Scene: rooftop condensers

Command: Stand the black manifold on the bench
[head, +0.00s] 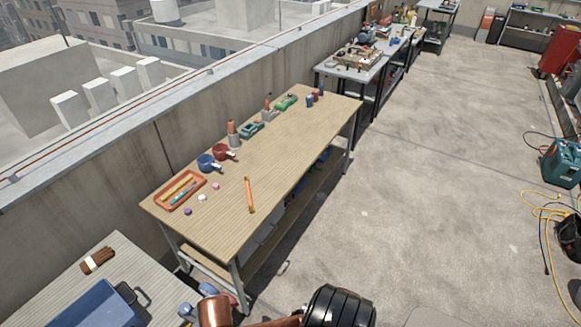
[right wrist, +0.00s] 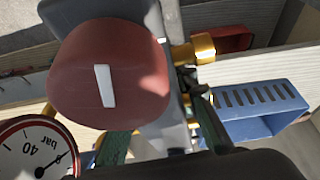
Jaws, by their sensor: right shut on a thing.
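In the right wrist view, a large red round knob (right wrist: 105,75) with a white bar mark is very close to the camera. A round gauge (right wrist: 38,150) marked "bar" and brass fittings (right wrist: 203,50) show around it. I take these as parts of the black manifold (right wrist: 172,30); much of its body is hidden. My right gripper (right wrist: 200,105) is shut on it, its grip partly hidden behind the knob. In the head view, the wooden bench (head: 295,145) runs away from me along the wall. My left gripper is not in view.
The bench holds an orange tray (head: 158,203), blue (head: 208,163) and red pans (head: 221,152), an orange stick (head: 249,195) and several small items. A nearer table holds a blue bin (head: 92,310) and a brown brush (head: 97,261).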

